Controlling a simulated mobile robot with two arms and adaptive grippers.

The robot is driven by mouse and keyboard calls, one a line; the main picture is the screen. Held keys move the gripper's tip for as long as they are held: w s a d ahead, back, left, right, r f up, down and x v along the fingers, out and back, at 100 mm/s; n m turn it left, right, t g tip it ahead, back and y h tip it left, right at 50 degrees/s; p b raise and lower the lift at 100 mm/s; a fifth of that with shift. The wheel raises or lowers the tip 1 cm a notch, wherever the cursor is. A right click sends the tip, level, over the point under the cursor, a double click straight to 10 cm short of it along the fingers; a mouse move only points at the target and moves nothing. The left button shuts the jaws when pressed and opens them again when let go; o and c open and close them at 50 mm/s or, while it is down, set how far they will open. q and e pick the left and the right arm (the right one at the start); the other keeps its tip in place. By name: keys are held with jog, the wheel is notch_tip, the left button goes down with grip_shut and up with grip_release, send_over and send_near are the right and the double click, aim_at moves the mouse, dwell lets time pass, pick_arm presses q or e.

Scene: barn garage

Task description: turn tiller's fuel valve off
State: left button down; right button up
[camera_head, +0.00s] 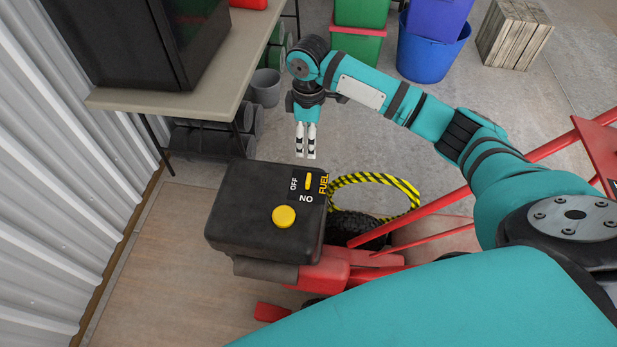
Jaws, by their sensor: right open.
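The red tiller (325,272) stands below the middle of the head view, with a black engine housing (240,213) on it. On the housing's top are a yellow fuel valve lever (308,181), "OFF", "FUEL" and "NO" lettering, and a round yellow cap (284,217). My left gripper is not in view.
A yellow-black coiled hose or rope (380,178) lies right of the housing. A workbench (228,85) with a black box (135,45) stands at upper left. Bins, including a blue one (428,55), and a wooden crate (513,33) stand at the back. Red tiller handles (440,205) run to the right.

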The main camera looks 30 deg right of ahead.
aim_at(308, 178)
notch_tip(308, 178, down, 17)
jog(key=shift+f+p, duration=0.1)
jog(key=shift+p, duration=0.2)
jog(key=shift+c, duration=0.3)
jog(key=c, duration=1.1)
jog(key=shift+w+a+r+m+p, duration=0.1)
jog(key=shift+r+m+p, duration=0.05)
jog(key=shift+m+p, duration=0.7)
jog(key=shift+a+r+m+p, duration=0.1)
jog(key=shift+m+p, duration=0.65)
jog(key=shift+m, duration=0.1)
jog(key=m+p, duration=0.3)
jog(key=m, duration=0.1)
jog(key=shift+w+m, duration=0.1)
jog(key=shift+m, duration=0.2)
jog(key=m+p, duration=0.2)
jog(key=m, duration=0.2)
jog(key=shift+w, duration=0.15)
jog(key=m+p, duration=0.1)
jog(key=m, duration=0.2)
jog(key=shift+w+f+m, duration=0.1)
jog(key=shift+m, duration=0.2)
jog(key=shift+d+m+p, duration=0.1)
jog(key=shift+m+p, duration=0.3)
jog(key=shift+m, duration=0.7)
jog(key=shift+w, duration=0.1)
